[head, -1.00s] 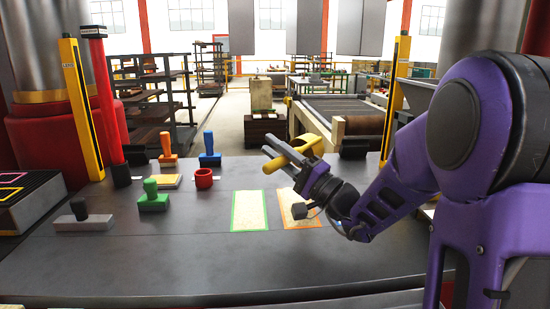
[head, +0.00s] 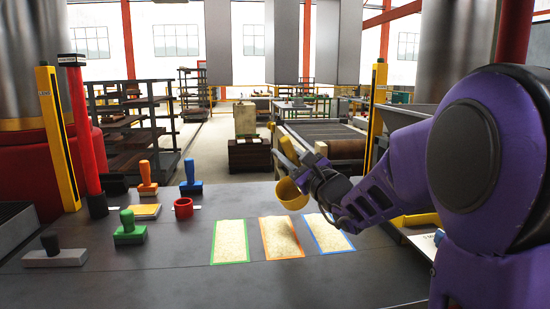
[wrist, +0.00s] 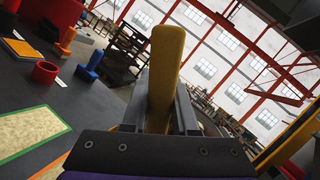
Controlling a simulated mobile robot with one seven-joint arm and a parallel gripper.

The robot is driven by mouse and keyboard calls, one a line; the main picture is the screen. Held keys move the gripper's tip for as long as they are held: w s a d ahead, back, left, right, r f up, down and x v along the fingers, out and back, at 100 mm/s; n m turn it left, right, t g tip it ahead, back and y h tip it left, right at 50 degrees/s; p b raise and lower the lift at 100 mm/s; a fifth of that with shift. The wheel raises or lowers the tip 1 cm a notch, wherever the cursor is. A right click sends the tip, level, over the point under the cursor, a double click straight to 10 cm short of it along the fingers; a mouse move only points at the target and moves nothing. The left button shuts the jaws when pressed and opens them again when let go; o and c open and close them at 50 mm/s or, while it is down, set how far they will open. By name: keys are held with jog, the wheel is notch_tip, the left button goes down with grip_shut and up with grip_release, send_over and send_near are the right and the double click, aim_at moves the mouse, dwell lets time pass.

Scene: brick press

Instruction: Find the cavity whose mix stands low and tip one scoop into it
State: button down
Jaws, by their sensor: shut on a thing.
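My gripper (head: 306,166) is shut on the handle of a yellow scoop (head: 291,194). The scoop is tipped, its handle pointing up and its bowl hanging above the table near the orange-edged cavity; its contents are not clear. The wrist view shows the yellow handle (wrist: 165,65) between my fingers. Three cavities of pale mix lie in a row: green-edged (head: 230,242), orange-edged (head: 281,239) and blue-edged (head: 329,233). The orange-edged one has an uneven, shaded surface; the other two look flatter. The green-edged cavity also shows in the wrist view (wrist: 30,130).
Stamp-like tools with green (head: 130,232), grey (head: 55,255), orange (head: 147,182) and blue (head: 191,180) parts stand at left, with a red cup (head: 183,208). Yellow posts (head: 58,140) flank the table. The table front is clear.

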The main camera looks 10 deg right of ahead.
jog(key=w+d+m+h+p, duration=0.1)
jog(key=m+p, duration=0.1)
jog(key=p, duration=0.1)
jog(key=w+d+f+m+g+p, duration=0.1)
jog(key=w+d+m+p, duration=0.1)
jog(key=m+p, duration=0.1)
jog(key=w+d+f+m+g+h+p, duration=0.1)
jog(key=m+p, duration=0.1)
jog(key=p, duration=0.2)
jog(key=shift+w+d+h, duration=0.25)
jog(key=shift+d+h, duration=0.05)
jog(key=shift+d, duration=0.05)
jog(key=shift+w+r+m, duration=0.1)
jog(key=shift+r+m, duration=0.1)
jog(key=shift+m, duration=0.1)
jog(key=shift+r+p, duration=0.65)
jog(key=shift+r, duration=0.75)
